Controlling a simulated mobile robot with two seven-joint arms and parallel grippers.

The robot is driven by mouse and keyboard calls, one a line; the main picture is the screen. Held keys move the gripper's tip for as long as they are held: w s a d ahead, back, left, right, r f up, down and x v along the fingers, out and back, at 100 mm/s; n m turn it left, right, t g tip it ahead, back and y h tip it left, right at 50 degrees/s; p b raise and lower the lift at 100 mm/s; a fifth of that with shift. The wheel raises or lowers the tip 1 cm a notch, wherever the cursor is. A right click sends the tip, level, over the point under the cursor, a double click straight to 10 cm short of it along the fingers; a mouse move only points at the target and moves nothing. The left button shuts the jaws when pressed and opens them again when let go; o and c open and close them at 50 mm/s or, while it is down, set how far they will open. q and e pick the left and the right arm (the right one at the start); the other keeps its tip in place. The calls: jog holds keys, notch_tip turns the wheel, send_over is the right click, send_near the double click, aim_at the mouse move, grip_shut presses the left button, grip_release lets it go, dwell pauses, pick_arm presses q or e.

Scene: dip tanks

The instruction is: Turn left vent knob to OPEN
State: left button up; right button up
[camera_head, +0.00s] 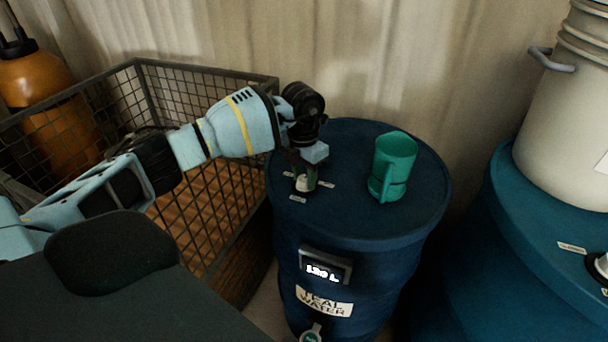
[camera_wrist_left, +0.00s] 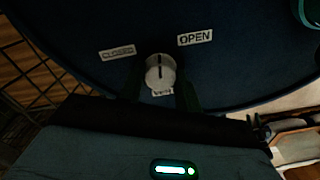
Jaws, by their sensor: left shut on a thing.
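The left vent knob (camera_wrist_left: 160,75) is a small white round knob with a dark pointer line on the top of the blue drum (camera_head: 350,225). In the left wrist view the line points roughly straight up, between the CLOSED label (camera_wrist_left: 117,52) and the OPEN label (camera_wrist_left: 195,38). My left gripper (camera_head: 305,182) comes down on the knob from above, with dark green fingers on both sides of it, shut on it. In the head view the gripper hides most of the knob. My right gripper is not in view.
A teal mug (camera_head: 395,165) stands on the same drum, right of my gripper. A wire basket (camera_head: 205,185) is left of the drum. A second blue drum (camera_head: 500,255) with a cream bucket (camera_head: 570,120) stands at the right. An orange tank (camera_head: 40,85) is far left.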

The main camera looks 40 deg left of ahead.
pick_arm(q)
jog(key=m, duration=0.6)
jog(key=shift+m, duration=0.6)
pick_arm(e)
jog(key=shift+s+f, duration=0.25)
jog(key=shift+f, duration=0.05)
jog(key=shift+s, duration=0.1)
pick_arm(q)
jog(key=o, duration=1)
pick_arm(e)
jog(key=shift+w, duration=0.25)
